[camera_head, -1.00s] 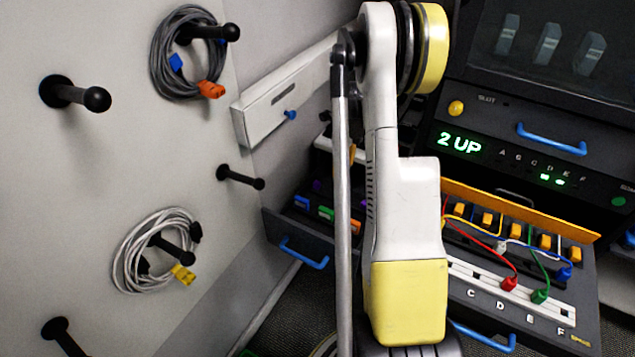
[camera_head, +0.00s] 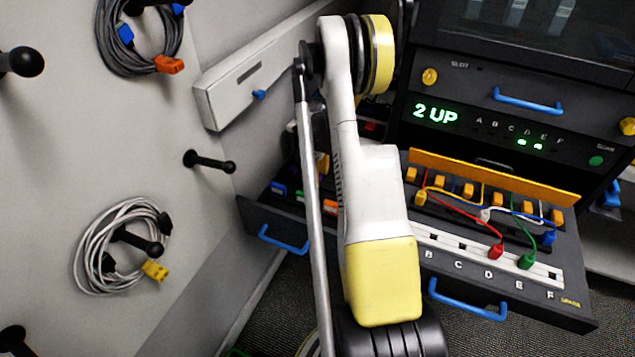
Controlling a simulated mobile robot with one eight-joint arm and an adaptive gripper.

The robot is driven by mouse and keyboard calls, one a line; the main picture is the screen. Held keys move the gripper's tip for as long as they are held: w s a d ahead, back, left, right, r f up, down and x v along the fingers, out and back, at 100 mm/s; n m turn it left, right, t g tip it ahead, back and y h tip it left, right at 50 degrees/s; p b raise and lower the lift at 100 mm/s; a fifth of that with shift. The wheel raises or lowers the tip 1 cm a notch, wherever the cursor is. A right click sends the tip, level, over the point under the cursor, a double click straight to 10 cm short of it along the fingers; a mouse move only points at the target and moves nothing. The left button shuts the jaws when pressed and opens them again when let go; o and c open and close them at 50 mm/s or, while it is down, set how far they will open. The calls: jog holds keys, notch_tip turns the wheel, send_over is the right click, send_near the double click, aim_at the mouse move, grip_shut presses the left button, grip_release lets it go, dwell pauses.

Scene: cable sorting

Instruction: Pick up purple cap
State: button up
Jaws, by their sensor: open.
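I cannot make out a purple cap for certain; my arm hides part of the small left drawer (camera_head: 256,212). That drawer is pulled out and holds small coloured pieces, among them a blue one (camera_head: 278,188) and an orange one (camera_head: 330,207). My white and yellow arm stands upright in the middle of the view, in front of this drawer's right part. My gripper does not show.
A panel on the left carries black pegs (camera_head: 210,161) and coiled cables (camera_head: 110,250). A blue handle (camera_head: 284,240) juts out from the left drawer.

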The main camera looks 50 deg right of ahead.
jog(key=shift+r, duration=0.1)
jog(key=c, duration=1)
jog(key=shift+o, duration=0.2)
jog(key=shift+r, duration=0.1)
jog(key=shift+r+p, duration=0.3)
notch_tip(320, 180, up, 4)
jog(key=shift+r+p, duration=0.1)
jog(key=shift+p, duration=1.05)
jog(key=s+d+r+p, duration=0.4)
jog(key=s+r+p, duration=0.1)
jog(key=s+r, duration=0.4)
jog(key=shift+s+d+r+p, duration=0.25)
jog(key=shift+s+d+p, duration=0.05)
jog(key=shift+s, duration=0.55)
jog(key=shift+a, duration=0.1)
